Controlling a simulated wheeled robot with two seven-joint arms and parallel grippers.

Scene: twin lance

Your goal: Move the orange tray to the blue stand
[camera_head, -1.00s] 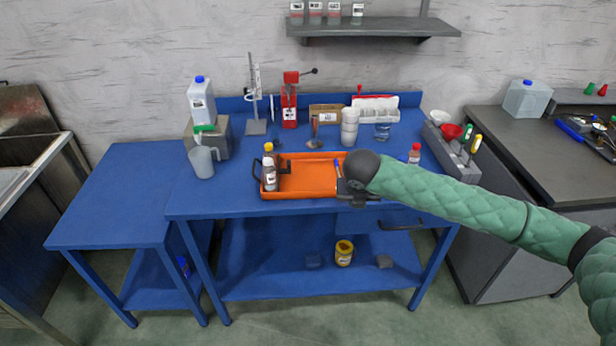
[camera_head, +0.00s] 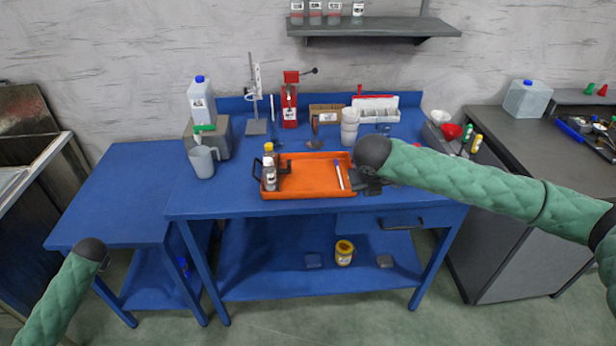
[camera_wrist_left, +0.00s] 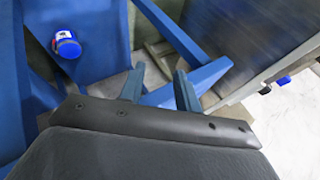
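The orange tray (camera_head: 310,183) lies on the blue workbench, holding a blue-and-white pen (camera_head: 339,175) and a white-capped bottle (camera_head: 269,178) at its left end. A black handle (camera_head: 256,170) shows at its left end. My right gripper (camera_head: 370,187) is at the tray's right end; its fingers are too small and dark to read, and contact is unclear. The lower blue stand (camera_head: 115,190) adjoins the bench's left side, its top bare. My left arm enters at lower left, in front of the stand. My left gripper (camera_wrist_left: 160,87) has its fingers apart and empty in the wrist view.
A grey jug (camera_head: 203,162) stands left of the tray on the bench (camera_head: 225,200). A yellow-capped bottle (camera_head: 269,150), a red device (camera_head: 290,105) and white cups (camera_head: 349,125) stand behind. A blue-capped container (camera_wrist_left: 67,45) shows in the left wrist view.

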